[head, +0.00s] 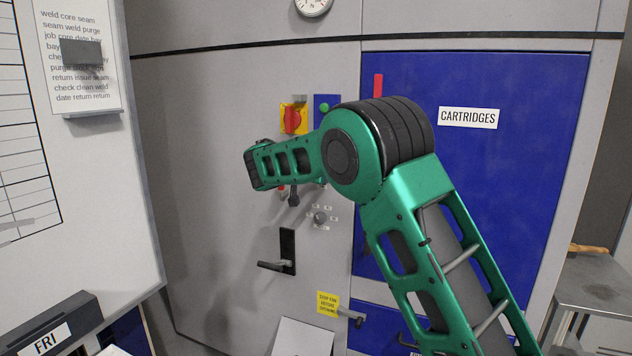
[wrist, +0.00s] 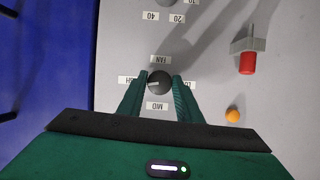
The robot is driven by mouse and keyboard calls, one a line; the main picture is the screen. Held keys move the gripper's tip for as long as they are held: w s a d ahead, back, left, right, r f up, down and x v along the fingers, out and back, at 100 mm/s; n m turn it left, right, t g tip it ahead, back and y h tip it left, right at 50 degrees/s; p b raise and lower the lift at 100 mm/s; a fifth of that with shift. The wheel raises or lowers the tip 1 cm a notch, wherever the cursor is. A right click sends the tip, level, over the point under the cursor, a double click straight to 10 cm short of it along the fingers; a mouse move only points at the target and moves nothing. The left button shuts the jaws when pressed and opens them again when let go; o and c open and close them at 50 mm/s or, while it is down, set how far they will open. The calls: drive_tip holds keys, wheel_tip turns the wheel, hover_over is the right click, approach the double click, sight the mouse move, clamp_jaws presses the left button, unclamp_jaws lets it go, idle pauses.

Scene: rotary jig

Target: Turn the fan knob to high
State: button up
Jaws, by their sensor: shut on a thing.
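The fan knob (wrist: 159,84) is a dark round knob on the grey panel, seen upside down in the wrist view. Its FAN label (wrist: 160,59) is above it and its MID label (wrist: 157,106) below. The label at its left is partly covered by a finger, as is the LO label (wrist: 189,84) at its right. A pale pointer mark on the knob points left, towards the partly covered label. My gripper (wrist: 161,84) has its two green fingers closed on either side of the knob. In the head view my arm hides the fan knob and the fingers.
A numbered dial (head: 320,217), a black handle (head: 288,252) and a red rotary switch (head: 293,120) are on the same panel. A red-tipped toggle (wrist: 248,60) and an orange lamp (wrist: 232,115) are near the fan knob. A blue CARTRIDGES door (head: 530,170) is right.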

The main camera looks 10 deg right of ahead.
drive_tip(key=shift+f+m+t+y, duration=0.3)
drive_tip(key=shift+m+t+y, duration=0.1)
drive_tip(key=shift+m, duration=0.3)
drive_tip(key=o, duration=1)
drive_tip(key=shift+o, duration=0.2)
drive_tip(key=shift+r, duration=0.15)
drive_tip(key=v, duration=1)
drive_tip(key=shift+s, duration=0.3)
